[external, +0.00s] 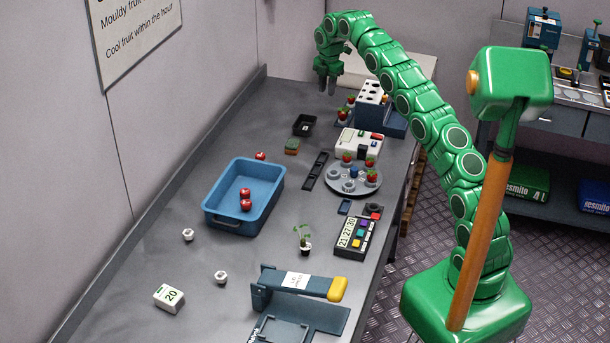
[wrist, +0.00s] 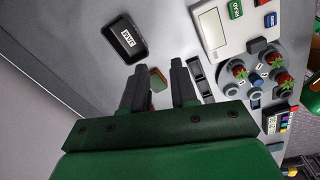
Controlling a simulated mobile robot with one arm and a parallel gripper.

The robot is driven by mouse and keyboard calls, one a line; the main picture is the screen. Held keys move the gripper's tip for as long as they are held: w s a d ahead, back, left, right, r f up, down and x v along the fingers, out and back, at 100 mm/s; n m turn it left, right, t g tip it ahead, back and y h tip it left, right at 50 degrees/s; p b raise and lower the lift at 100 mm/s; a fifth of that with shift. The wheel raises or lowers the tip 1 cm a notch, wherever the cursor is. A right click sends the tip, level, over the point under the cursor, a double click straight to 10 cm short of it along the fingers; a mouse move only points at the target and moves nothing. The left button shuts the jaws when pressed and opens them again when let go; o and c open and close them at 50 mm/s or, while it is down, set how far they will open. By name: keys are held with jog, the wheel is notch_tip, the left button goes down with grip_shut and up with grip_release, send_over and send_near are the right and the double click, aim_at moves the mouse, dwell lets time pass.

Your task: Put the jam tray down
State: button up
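The jam tray (external: 304,125) is a small black tray lying on the grey bench near its far end. In the wrist view the tray (wrist: 126,38) shows a white label inside and lies beyond and left of the fingertips, apart from them. My gripper (external: 326,90) hangs above the far part of the bench with its fingers pointing down. In the wrist view my gripper (wrist: 161,64) has its two dark fingers apart, with nothing between them.
A green and brown block (external: 292,146) lies just nearer than the tray. A blue bin (external: 222,222) holding red fruit, a round carousel (external: 352,187) with berries, a white device (external: 358,143) and a holed rack (external: 373,95) stand around. Bare bench lies left of the tray.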

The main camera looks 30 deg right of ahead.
jog(key=s+d+r+m, duration=0.2)
jog(key=s+r+m, duration=0.15)
jog(key=s, duration=0.65)
jog(key=s+d+r+m+g, duration=0.1)
jog(key=s+d+r+m, duration=0.1)
jog(key=s+m, duration=0.5)
jog(key=s+d+r+m, duration=0.2)
jog(key=s+r+m, duration=0.1)
jog(key=s, duration=0.9)
jog(key=s+f+m, duration=0.2)
jog(key=s+m, duration=0.1)
jog(key=s, duration=0.8)
jog(key=s+f+m+g, duration=0.1)
jog(key=s+f+m, duration=0.2)
jog(key=s, duration=0.8)
jog(key=s+f+m, duration=0.3)
jog(key=s+m, duration=0.1)
jog(key=s, duration=0.7)
jog(key=shift+s, duration=0.2)
